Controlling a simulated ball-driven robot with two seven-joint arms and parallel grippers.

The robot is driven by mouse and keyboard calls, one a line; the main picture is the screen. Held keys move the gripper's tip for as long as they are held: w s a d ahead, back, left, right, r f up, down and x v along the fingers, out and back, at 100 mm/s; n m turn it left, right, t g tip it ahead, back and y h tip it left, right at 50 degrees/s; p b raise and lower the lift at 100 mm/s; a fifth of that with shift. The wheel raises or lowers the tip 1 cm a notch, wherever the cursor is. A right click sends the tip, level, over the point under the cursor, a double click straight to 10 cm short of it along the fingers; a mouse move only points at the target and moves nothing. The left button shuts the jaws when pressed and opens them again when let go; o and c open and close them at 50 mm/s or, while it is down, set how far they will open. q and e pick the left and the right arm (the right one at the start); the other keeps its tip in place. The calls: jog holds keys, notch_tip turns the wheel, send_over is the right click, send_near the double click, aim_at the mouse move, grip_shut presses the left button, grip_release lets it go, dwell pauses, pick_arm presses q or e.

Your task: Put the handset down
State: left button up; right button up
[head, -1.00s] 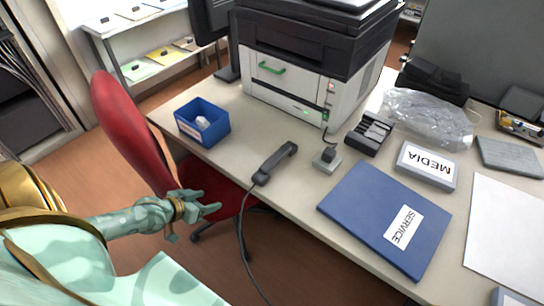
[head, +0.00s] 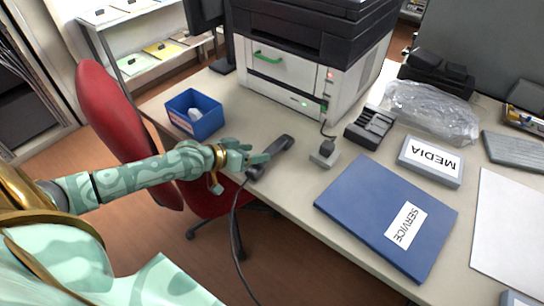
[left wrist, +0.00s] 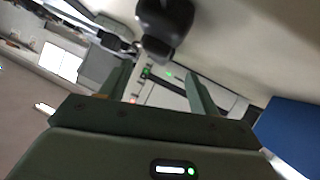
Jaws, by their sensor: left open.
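The dark grey handset (head: 273,155) lies on the desk (head: 280,195) at its front edge, with its cord hanging down over the edge. My left gripper (head: 258,154) has reached in from the left, its fingers open at the handset's near end. In the left wrist view the handset (left wrist: 166,28) shows at the top, beyond and between the open fingers (left wrist: 160,70). The fingers are not closed on it; whether one touches it I cannot tell. My right gripper is not in view.
A blue bin (head: 194,115) stands left of the handset. A small grey block (head: 325,156) and a dark slotted holder (head: 369,128) lie to the right, before the printer (head: 300,70). A blue SERVICE binder (head: 372,215) lies front right. A red chair (head: 112,110) stands by my left arm.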

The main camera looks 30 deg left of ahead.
pick_arm(q)
jog(key=b+x, duration=0.1)
jog(key=x, duration=0.1)
jog(key=b+x, duration=0.1)
jog(key=x, duration=0.2)
jog(key=shift+s+d+f, duration=0.15)
jog(key=shift+s+f, duration=0.05)
jog(key=shift+s, duration=0.05)
jog(key=shift+r, duration=0.15)
jog(key=shift+c, duration=0.9)
grip_shut()
